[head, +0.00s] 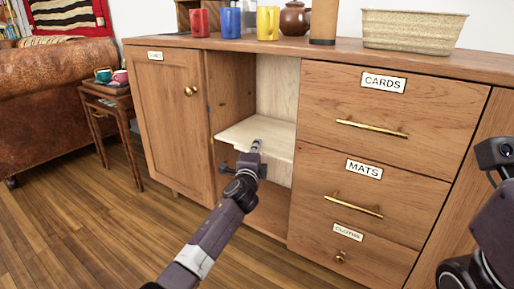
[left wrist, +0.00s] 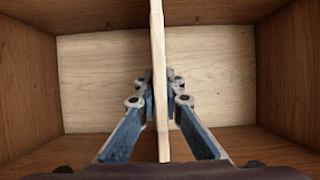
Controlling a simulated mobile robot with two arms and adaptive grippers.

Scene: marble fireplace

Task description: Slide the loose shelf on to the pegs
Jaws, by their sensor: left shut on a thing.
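The loose shelf (head: 240,132) is a pale wooden board, roughly level inside the open compartment of the wooden cabinet. My left gripper (head: 256,148) is shut on its front edge. In the left wrist view the shelf (left wrist: 158,40) shows edge-on as a narrow upright strip between the two fingers of my left gripper (left wrist: 161,88). Whether the shelf touches the side walls is unclear. Part of my right arm shows at the right edge of the head view, but its fingers are not visible.
A closed door (head: 165,110) is left of the compartment; labelled drawers (head: 385,125) are right. The top bears a red mug (head: 200,22), a blue mug (head: 231,22), a yellow mug (head: 267,22) and a basket (head: 412,32). A side table (head: 112,99) stands left. The floor in front is clear.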

